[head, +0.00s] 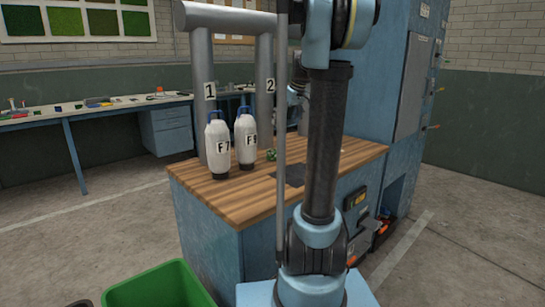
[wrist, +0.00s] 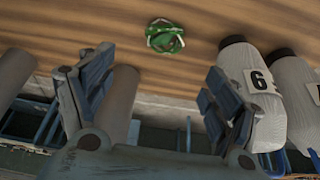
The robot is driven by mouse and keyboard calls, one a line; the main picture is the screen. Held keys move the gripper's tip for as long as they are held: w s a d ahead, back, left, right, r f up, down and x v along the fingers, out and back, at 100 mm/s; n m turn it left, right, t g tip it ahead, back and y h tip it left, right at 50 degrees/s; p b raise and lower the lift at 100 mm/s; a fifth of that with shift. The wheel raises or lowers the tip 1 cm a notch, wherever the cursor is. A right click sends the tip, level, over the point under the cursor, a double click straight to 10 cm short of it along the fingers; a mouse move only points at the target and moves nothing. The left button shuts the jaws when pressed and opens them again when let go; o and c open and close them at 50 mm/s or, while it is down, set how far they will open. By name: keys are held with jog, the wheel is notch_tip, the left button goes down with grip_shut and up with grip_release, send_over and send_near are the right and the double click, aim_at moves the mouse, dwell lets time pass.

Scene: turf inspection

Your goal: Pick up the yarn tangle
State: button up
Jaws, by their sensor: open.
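The yarn tangle (head: 271,154), a small green loop-like bundle, lies on the wooden top of the blue bench, right of the white bottles in the head view. In the wrist view the green tangle (wrist: 165,36) shows at the top centre, whole and uncovered. My gripper (wrist: 157,68) is open, with its two blue fingers spread left and right. The tangle appears beyond the fingertips, between them sideways, and nothing is held. In the head view my gripper is mostly hidden behind my arm.
Two white bottles with number labels (head: 218,145) (head: 246,138) stand left of the tangle; they are close to my right finger in the wrist view. Grey posts marked 1 (head: 209,110) and 2 (head: 267,90) rise behind. A dark patch (head: 290,175) lies in front. A green bin (head: 160,287) stands on the floor.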

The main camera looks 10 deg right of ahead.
send_near(275, 149)
jog(key=x, duration=0.5)
jog(key=shift+s+d+f, duration=0.1)
jog(key=shift+s, duration=0.15)
jog(key=shift+a+x, duration=0.1)
jog(key=shift+x, duration=1.3)
jog(key=shift+a+x, duration=0.15)
jog(key=shift+x, duration=1.25)
jog(key=c, duration=1)
